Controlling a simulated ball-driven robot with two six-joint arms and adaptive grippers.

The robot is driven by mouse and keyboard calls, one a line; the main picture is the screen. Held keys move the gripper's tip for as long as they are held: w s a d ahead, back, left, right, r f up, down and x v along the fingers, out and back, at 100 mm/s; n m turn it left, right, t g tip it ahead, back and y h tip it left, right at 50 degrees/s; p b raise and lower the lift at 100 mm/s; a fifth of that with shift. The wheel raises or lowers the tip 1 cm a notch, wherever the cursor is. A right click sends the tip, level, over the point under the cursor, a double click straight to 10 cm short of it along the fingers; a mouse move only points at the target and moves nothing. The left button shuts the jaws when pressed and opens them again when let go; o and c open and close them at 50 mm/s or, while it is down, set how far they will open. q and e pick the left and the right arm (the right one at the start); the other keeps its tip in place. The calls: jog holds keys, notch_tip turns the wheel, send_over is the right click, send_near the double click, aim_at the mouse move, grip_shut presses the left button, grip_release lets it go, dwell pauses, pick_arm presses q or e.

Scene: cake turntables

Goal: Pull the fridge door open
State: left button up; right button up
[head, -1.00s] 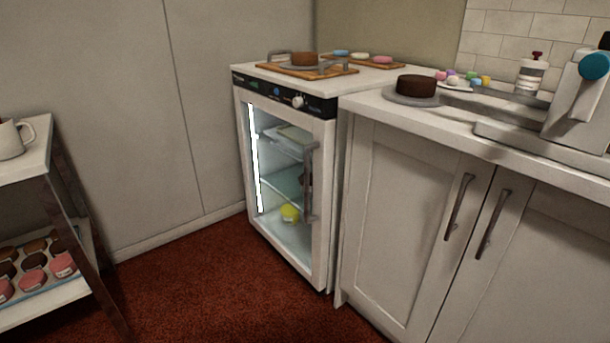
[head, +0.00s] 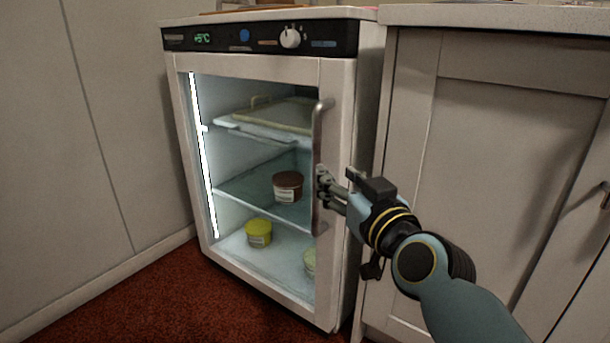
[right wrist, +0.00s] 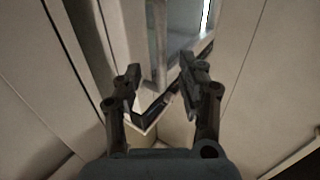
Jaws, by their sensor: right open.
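The small white fridge (head: 345,90) stands against the cabinet in the head view. Its glass door (head: 265,110) looks shut, with a vertical grey bar handle (head: 318,135) on the right side. My right gripper (head: 325,187) is at the lower half of the handle. In the right wrist view the gripper (right wrist: 160,68) is open, its two fingers spread, and the grey handle (right wrist: 160,45) shows between them. I cannot tell whether either finger touches it. My left gripper is not in view.
A brown tub (head: 288,186), a yellow tub (head: 258,233) and a tray (head: 275,115) sit inside the fridge. A white cabinet (head: 480,130) stands close on the right. A plain wall (head: 85,130) is on the left. Red carpet (head: 150,300) is clear in front.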

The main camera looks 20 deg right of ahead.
aim_at(318, 159)
jog(key=w, duration=1)
jog(key=shift+a, duration=0.4)
jog(key=shift+s, duration=0.1)
grip_shut()
jog(key=shift+a+f, duration=0.1)
